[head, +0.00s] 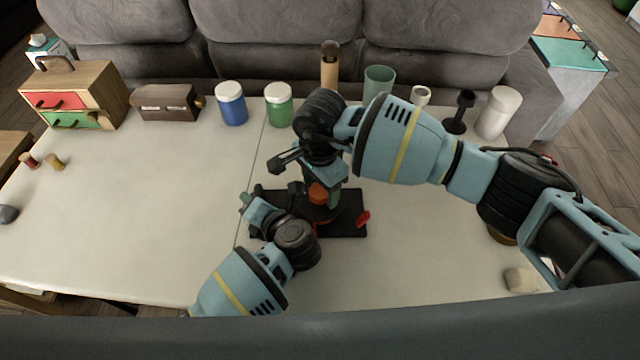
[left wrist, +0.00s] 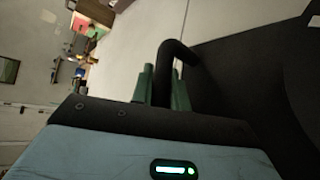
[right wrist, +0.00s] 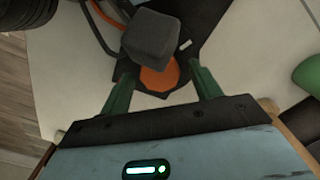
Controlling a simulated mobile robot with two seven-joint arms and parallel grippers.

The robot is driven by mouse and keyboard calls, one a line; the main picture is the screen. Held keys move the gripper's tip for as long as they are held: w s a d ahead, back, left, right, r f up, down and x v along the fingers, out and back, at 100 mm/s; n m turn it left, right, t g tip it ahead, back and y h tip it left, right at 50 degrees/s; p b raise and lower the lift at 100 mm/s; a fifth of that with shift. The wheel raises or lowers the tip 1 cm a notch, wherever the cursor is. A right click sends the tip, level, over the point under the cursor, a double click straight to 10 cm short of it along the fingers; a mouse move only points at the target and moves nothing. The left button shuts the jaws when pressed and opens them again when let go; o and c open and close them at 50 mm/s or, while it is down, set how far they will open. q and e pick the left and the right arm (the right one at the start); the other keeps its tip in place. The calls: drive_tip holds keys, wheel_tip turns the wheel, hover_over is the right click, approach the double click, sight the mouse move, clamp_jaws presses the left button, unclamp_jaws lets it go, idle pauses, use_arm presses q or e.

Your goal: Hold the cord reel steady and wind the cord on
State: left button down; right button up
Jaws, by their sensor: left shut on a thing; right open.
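The cord reel has a black base (head: 348,228) on the white table and an orange part (head: 318,194) above it, partly hidden by my arms. In the left wrist view, a black curved handle (left wrist: 176,52) rises beside the dark base (left wrist: 255,75). My left gripper (left wrist: 163,82) is shut on this handle. My right gripper (right wrist: 160,78) is open above the reel. A dark grey block (right wrist: 153,38) and an orange disc (right wrist: 159,79) show between and beyond its green fingers, which do not grip them. An orange cord (right wrist: 97,28) shows at the upper left there.
A small red piece (head: 363,219) is at the base's right edge. A drawer box (head: 75,94), brown chest (head: 165,103), blue jar (head: 231,103), green jar (head: 279,105) and white cylinder (head: 498,112) line the back. The table's left half is mostly clear.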

drive_tip(key=n, duration=0.2)
drive_tip(key=shift+f+n, duration=0.1)
drive_tip(key=shift+n, duration=0.3)
wheel_tip(320, 180, up, 12)
drive_tip(key=m, duration=1.4)
drive_tip(key=shift+w, duration=0.1)
drive_tip(key=d+f+n+y, duration=0.1)
drive_tip(key=d+n+y, duration=0.4)
drive_tip(key=d+n, duration=0.1)
drive_tip(key=shift+g+h, duration=0.3)
drive_tip(key=x, duration=1.2)
drive_tip(key=shift+w+a, duration=0.2)
